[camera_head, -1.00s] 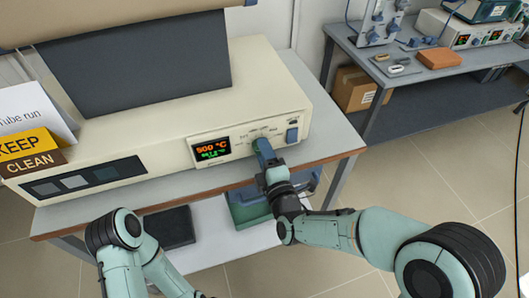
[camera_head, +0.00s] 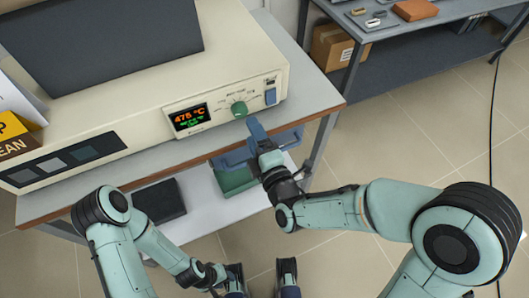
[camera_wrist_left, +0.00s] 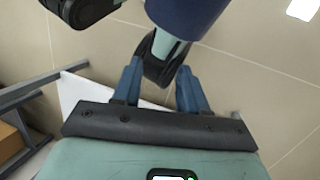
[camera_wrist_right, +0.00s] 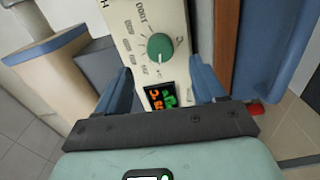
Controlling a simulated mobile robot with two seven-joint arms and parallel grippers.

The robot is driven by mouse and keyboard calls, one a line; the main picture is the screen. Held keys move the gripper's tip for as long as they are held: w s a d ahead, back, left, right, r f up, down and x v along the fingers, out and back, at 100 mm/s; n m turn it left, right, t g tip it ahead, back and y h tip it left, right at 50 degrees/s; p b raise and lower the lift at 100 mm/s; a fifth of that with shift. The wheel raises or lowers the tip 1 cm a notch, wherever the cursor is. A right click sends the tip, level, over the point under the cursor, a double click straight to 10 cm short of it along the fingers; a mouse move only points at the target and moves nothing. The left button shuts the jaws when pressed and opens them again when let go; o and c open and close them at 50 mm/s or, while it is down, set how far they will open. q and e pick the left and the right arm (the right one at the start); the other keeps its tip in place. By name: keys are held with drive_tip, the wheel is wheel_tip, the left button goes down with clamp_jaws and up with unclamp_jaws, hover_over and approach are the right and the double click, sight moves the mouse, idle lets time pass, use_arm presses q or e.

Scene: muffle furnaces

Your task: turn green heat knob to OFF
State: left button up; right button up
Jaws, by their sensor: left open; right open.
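The green heat knob (camera_head: 239,109) is on the front panel of the cream furnace (camera_head: 150,105). In the right wrist view the knob (camera_wrist_right: 160,46) sits ahead between my fingers, with printed marks around it; I cannot read its setting surely. The display (camera_head: 188,117) beside it reads about 475 °C. My right gripper (camera_head: 245,145) is open and empty, in front of and just below the knob, apart from it. My left gripper (camera_head: 261,276) is open and empty, low over the floor, away from the furnace.
The bench's wooden edge (camera_head: 180,152) runs below the panel. A lower shelf holds a dark flat item (camera_head: 159,202) and a green item (camera_head: 235,179). Another bench (camera_head: 400,50) stands at the back right.

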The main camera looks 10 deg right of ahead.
use_arm(q)
drive_tip(key=w+a+f+t+y+b, duration=0.2)
drive_tip(key=w+a+f+t+b, duration=0.2)
drive_tip(key=w+f+b, duration=0.6)
drive_tip(key=shift+w+a+f+n, duration=0.45)
drive_tip(key=shift+w+a, duration=0.25)
drive_tip(key=shift+w, duration=0.35)
use_arm(e)
drive_tip(key=v, duration=0.7)
use_arm(q)
drive_tip(key=shift+s, duration=0.1)
use_arm(e)
drive_tip(key=shift+w, duration=0.1)
